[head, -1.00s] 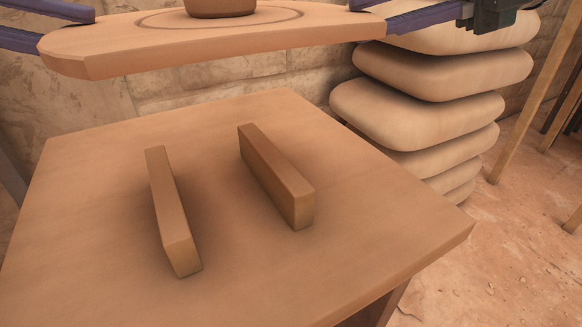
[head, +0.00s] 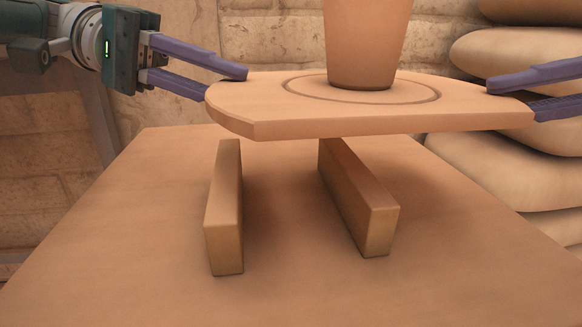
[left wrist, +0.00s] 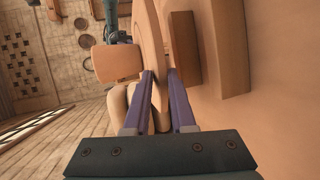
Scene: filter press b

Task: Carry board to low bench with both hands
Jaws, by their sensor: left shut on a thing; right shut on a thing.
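The wooden board (head: 300,116) is held level above the low bench (head: 120,260) in the head view. A tapered clay-coloured pot (head: 367,45) stands upright on it inside a ring mark. My left gripper (head: 225,82) is shut on the board's left end. My right gripper (head: 510,95) is shut on its right end, partly cut off by the picture edge. The left wrist view shows the board (left wrist: 150,50) edge-on between my left fingers (left wrist: 160,75). Two wooden bars, a left bar (head: 225,225) and a right bar (head: 365,205), lie on the bench under and in front of the board.
Stacked pale sacks (head: 500,180) stand on the right behind the bench. A stone block wall (head: 270,40) is at the back. The bench top in front of and left of the bars is bare.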

